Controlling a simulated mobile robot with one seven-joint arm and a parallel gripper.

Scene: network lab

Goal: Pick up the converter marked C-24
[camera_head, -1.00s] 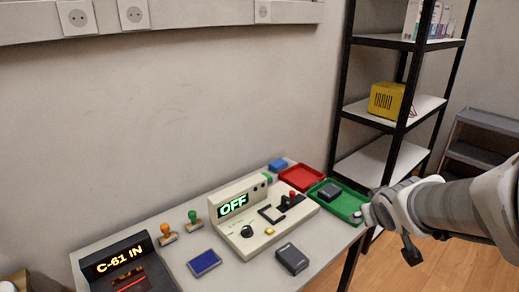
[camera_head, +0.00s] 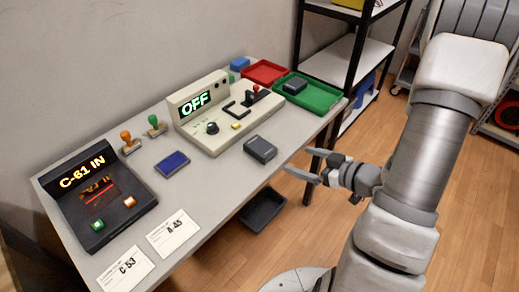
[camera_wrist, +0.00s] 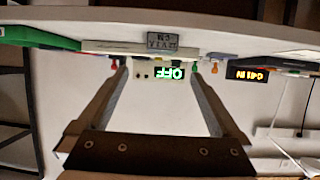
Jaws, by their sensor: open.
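A dark grey box (camera_head: 260,149), possibly a converter, lies on the table near its front edge. It also shows upside down in the wrist view as a box (camera_wrist: 164,41) with markings that I cannot read surely. A similar dark box (camera_head: 296,86) lies in the green tray (camera_head: 322,104). I cannot read C-24 on either box. My gripper (camera_head: 316,168) is open and empty, off the table's front edge, to the right of the nearer box and apart from it. In the wrist view the spread fingers (camera_wrist: 160,80) frame that box's direction.
A grey-white console (camera_head: 215,125) reading OFF, with a red-knobbed lever, stands behind the box. A dark panel (camera_head: 95,200) reads C-61 IN. Cards marked C-53 (camera_head: 125,268) and A-45 (camera_head: 172,232), two stamps, a blue item (camera_head: 172,162) and a red tray (camera_head: 265,72) share the table.

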